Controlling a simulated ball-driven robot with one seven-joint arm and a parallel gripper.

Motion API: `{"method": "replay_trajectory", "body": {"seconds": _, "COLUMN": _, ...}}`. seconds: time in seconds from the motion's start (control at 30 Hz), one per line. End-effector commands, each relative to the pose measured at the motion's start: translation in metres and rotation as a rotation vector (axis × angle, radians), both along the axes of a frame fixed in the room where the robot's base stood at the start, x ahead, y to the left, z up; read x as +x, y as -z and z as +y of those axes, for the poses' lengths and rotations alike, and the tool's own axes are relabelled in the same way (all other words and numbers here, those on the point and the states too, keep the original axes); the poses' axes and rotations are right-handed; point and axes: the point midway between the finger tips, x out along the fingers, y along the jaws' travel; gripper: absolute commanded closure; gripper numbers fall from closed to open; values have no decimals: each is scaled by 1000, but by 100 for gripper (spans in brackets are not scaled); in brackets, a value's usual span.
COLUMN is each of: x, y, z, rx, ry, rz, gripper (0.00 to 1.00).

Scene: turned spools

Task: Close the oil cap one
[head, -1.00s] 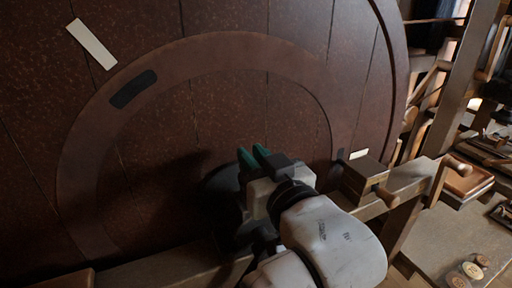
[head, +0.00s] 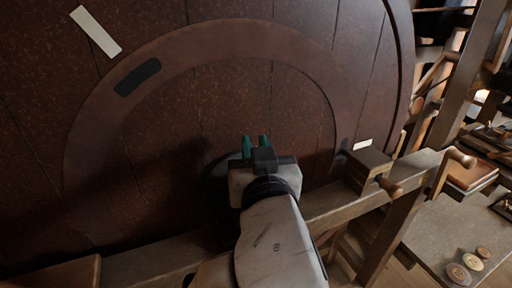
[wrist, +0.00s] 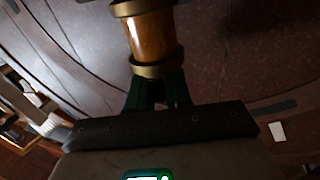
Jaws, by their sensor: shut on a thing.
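In the wrist view an oil cup (wrist: 154,38) shows as an amber see-through cylinder with a brass band at each end. Its near brass cap (wrist: 158,70) is between the green fingers of my gripper (wrist: 158,86), which is shut on it. The far end of the cup is cut off by the frame's top edge. In the head view my gripper (head: 256,146) points at the dark wheel, low and near its middle. The cup and cap are hidden there by my gripper and arm.
A huge dark brown wheel (head: 240,110) fills the back, with a pale strip (head: 96,31) and a black strip (head: 138,77) on it. A wooden beam (head: 345,200) with a block and pegs runs below. A bench with several round discs is at right.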

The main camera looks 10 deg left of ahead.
Motion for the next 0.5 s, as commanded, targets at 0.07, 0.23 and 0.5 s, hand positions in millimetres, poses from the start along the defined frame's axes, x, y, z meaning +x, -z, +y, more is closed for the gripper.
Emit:
{"method": "replay_trajectory", "body": {"seconds": 0.07, "x": 0, "y": 1, "z": 2, "rx": -1, "ry": -5, "rz": 2, "gripper": 100}}
{"method": "replay_trajectory", "body": {"seconds": 0.23, "x": 0, "y": 0, "z": 2, "rx": -1, "ry": -4, "rz": 2, "gripper": 70}}
{"method": "replay_trajectory", "body": {"seconds": 0.5, "x": 0, "y": 0, "z": 1, "rx": 0, "ry": -2, "rz": 1, "gripper": 57}}
